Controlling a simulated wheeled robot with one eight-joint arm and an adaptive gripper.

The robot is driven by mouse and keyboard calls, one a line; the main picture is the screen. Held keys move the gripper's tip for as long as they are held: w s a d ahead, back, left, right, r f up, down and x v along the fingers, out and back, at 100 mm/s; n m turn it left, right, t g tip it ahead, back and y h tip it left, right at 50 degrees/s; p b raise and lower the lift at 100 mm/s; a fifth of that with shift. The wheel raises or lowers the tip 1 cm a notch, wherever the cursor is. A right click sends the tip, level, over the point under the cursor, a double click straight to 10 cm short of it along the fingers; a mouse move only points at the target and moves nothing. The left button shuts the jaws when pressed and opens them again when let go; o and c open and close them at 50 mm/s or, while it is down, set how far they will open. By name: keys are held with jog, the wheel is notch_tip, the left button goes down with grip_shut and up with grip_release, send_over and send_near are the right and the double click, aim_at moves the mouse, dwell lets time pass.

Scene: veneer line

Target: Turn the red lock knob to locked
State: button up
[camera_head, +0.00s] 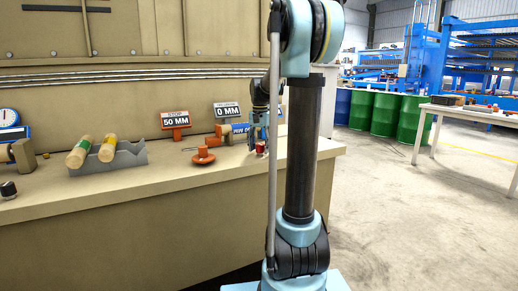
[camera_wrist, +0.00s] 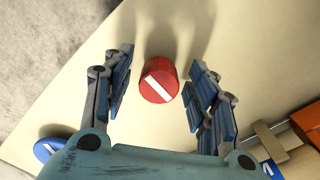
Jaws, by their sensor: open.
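The red lock knob (camera_wrist: 158,88) stands on the beige bench top, seen from above in the wrist view. It is round, with a white bar across its top running from upper left to lower right. My gripper (camera_wrist: 160,62) is open, with one blue-padded finger on each side of the knob and a visible gap on both sides. In the head view my gripper (camera_head: 258,138) points down at the bench's right part, and the small red knob (camera_head: 260,150) shows just below it. Any lock markings around the knob cannot be made out.
A blue disc (camera_wrist: 50,149) lies at lower left in the wrist view; orange parts with a metal bar (camera_wrist: 268,141) are at right. In the head view, an orange hand knob (camera_head: 203,157), a "50 MM" stop sign (camera_head: 176,122) and a grey rack (camera_head: 122,158) stand leftward. The bench edge is close.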

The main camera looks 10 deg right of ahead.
aim_at(260, 145)
notch_tip(260, 145, up, 12)
dwell(0.6)
jog(key=s+f+n, duration=0.1)
jog(key=s+f, duration=0.3)
jog(key=s, duration=0.3)
jog(key=s+f+n+t, duration=0.1)
jog(key=s+f+n, duration=0.1)
jog(key=s+f, duration=0.35)
jog(key=s+f+n, duration=0.1)
jog(key=s+f, duration=0.1)
jog(key=s, duration=0.6)
jog(key=s+f+n+t, duration=0.1)
jog(key=s+f+n, duration=0.2)
jog(key=s+f, duration=1.1)
notch_tip(260, 145, down, 3)
jog(key=shift+r, duration=0.1)
